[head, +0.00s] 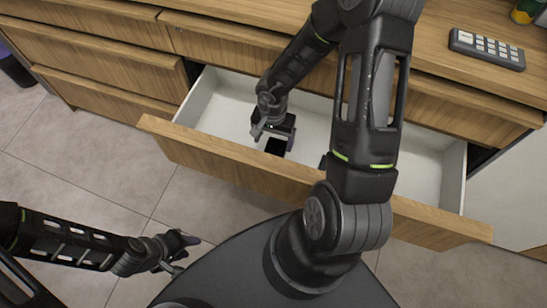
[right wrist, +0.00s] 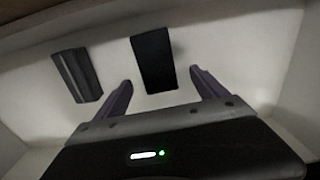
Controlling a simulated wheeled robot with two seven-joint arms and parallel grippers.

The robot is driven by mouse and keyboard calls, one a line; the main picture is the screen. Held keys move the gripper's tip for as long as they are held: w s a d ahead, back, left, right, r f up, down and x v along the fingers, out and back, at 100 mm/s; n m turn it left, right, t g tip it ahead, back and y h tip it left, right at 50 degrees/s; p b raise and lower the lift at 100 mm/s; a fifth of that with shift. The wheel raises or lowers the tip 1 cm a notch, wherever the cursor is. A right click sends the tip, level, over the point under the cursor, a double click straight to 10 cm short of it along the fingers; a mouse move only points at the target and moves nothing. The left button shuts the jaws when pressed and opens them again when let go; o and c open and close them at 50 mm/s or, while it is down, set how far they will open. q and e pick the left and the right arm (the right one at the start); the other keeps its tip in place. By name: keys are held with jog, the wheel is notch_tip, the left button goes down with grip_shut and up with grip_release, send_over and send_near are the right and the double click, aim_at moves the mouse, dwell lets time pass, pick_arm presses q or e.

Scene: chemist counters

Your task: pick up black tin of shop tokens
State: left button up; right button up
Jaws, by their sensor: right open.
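A flat black item (right wrist: 153,60) lies on the white drawer floor between the two fingers of my right gripper (right wrist: 161,92) in the right wrist view. It also shows as a dark rectangle (head: 275,147) in the head view. A second black box with a greyer side (right wrist: 77,75) lies left of the fingers. No label is readable, so I cannot tell which is the tin of shop tokens. My right gripper (head: 272,136) is open and empty, reaching down into the drawer. My left gripper (head: 181,254) is open and empty above the floor, outside the drawer.
The wooden-fronted drawer (head: 225,166) is pulled out, with white walls close around my right gripper. A dark thing (head: 322,162) in it is mostly hidden by my right arm. A keypad device (head: 487,49) and a bottle (head: 525,12) stand on the counter.

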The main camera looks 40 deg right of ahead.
aim_at(275, 150)
jog(key=shift+f+b, duration=0.7)
jog(key=shift+f, duration=0.6)
notch_tip(275, 150, down, 5)
jog(key=b, duration=0.3)
jog(key=shift+s+d+f+b, duration=0.1)
jog(key=shift+s+f+b, duration=0.1)
jog(key=shift+b, duration=0.1)
jog(key=shift+r, duration=0.1)
grip_shut()
